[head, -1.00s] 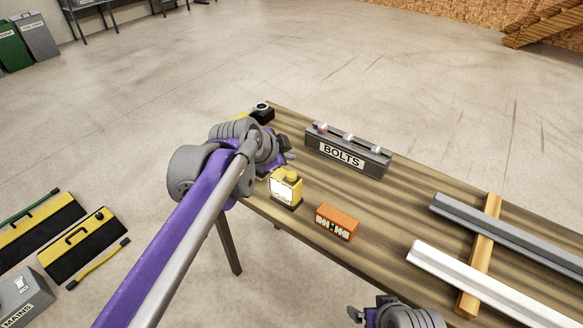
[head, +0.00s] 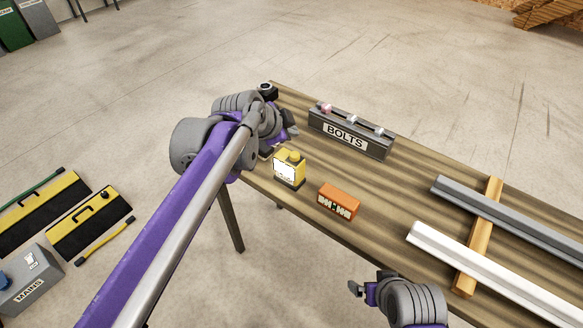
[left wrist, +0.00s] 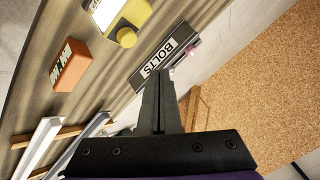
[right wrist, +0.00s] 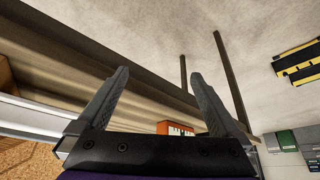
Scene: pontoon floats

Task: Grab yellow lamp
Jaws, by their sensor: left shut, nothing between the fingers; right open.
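A yellow block-like thing with a pale front and a round yellow knob (head: 290,170) stands near the left edge of the wooden table; it also shows in the left wrist view (left wrist: 125,22). A black thing with a round lens-like top (head: 268,90) is at the table's far corner, partly hidden by my left arm. I cannot tell for certain which is the lamp. My left gripper (head: 290,132) is shut and empty above the table, beyond the yellow block; its closed fingers show in the left wrist view (left wrist: 160,78). My right gripper (right wrist: 160,76) is open and empty, low beside the table's near edge.
An orange box (head: 338,201) stands right of the yellow block. A grey BOLTS holder (head: 350,138) is at the table's back edge. Grey (head: 510,220) and white (head: 490,270) bars lie across a wood strip at right. Yellow-black cases (head: 90,222) lie on the floor.

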